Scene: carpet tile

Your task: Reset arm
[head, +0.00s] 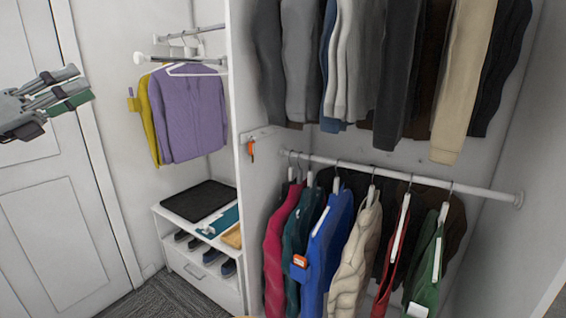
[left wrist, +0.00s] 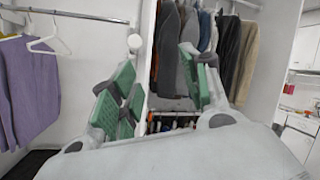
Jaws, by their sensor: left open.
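My left gripper (head: 72,92) is at the far left of the head view, in front of the white door and well apart from the clothes. Its fingers are open and nothing is between them. The left wrist view shows the two green-padded fingers (left wrist: 160,85) spread apart, with the wardrobe behind them. My right gripper is in neither view.
A purple sweater (head: 190,115) and a yellow garment (head: 155,120) hang on the left rail. Coats hang above and several garments hang on the lower rail (head: 420,180). A white shelf unit (head: 165,240) stands low beside the white door (head: 45,190). Space around the gripper looks clear.

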